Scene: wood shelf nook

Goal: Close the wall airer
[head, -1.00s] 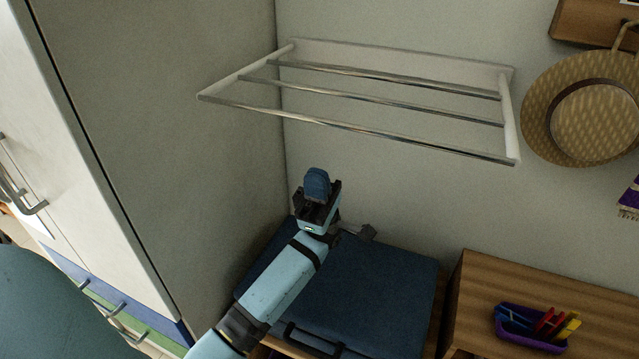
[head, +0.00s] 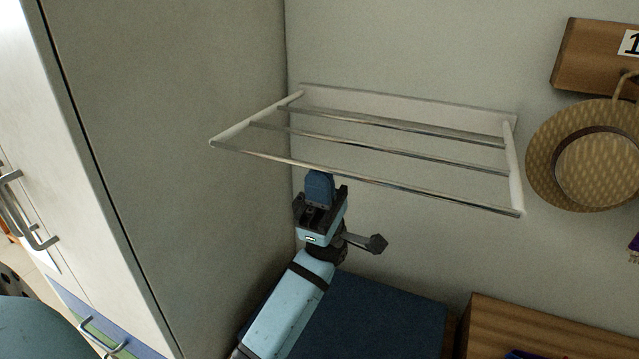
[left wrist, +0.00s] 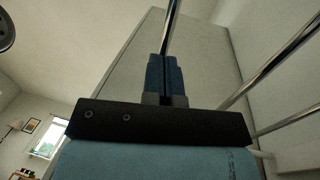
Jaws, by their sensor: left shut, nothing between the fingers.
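The wall airer (head: 380,182) is folded out from the back wall, with a white frame and several metal rods. Its front rod runs lowest in the head view. My left gripper (head: 320,176) is shut and empty, pointing up just below the front rod near its left part. In the left wrist view the shut fingers (left wrist: 166,72) line up with a metal rod (left wrist: 172,25) that passes behind or above their tips. I cannot tell whether they touch it. My right gripper is not in view.
A tall grey cabinet (head: 170,120) stands close on the left. A straw hat (head: 590,165) hangs on the right, under a wooden board (head: 596,58). A dark blue case (head: 385,320) and a wooden top (head: 550,330) lie below.

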